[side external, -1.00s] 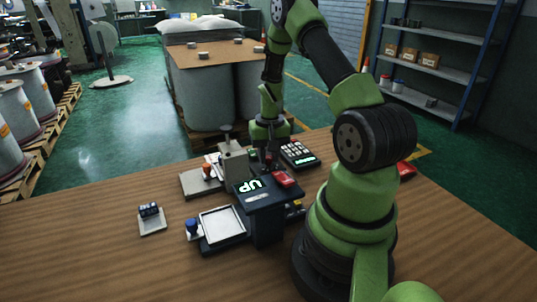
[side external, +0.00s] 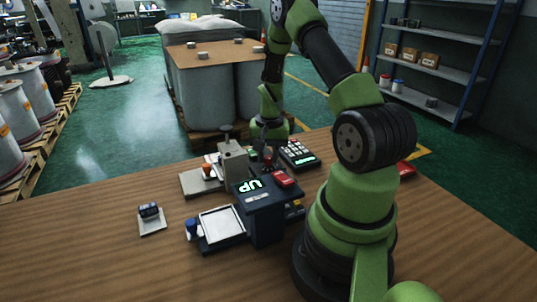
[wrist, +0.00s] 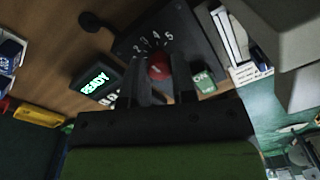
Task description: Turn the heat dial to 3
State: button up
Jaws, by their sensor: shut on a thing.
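The heat dial is a red knob (wrist: 158,68) on a dark panel (wrist: 188,37) in the wrist view. White numerals, with 2, 3, 4 and 5 readable, arc along its upper side. My gripper (wrist: 161,76) is shut on the knob, with one finger on each side. The fingers cover parts of the knob, and I cannot tell which numeral it points to. In the side view my gripper (side external: 268,155) is down behind the dark box with a lit "UP" display (side external: 251,186), and the dial is mostly hidden.
A green ON button (wrist: 203,80) sits right of the knob. A lit READY display (wrist: 95,82) stands left. In the side view, a keypad (side external: 298,154) is right of my gripper and a white tray (side external: 221,223) lies in front.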

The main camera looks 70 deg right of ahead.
aim_at(270, 157)
jog(key=o, duration=0.9)
jog(key=shift+o, duration=0.2)
notch_tip(270, 157, up, 10)
jog(key=shift+s, duration=0.15)
jog(key=w+a+r+n+t, duration=0.2)
jog(key=w+a+r+n, duration=0.1)
jog(key=a+r, duration=0.55)
jog(key=s+a+r+n+t+y, duration=0.1)
jog(key=s+a+r+n+t, duration=0.1)
jog(key=a, duration=0.6)
jog(key=s+a+r+n+t, duration=0.2)
jog(key=s+a+r+n, duration=0.3)
jog(key=s+a+r, duration=0.2)
jog(key=shift+s+a+t+y, duration=0.4)
jog(key=shift+s+a, duration=0.3)
jog(key=shift+a, duration=0.55)
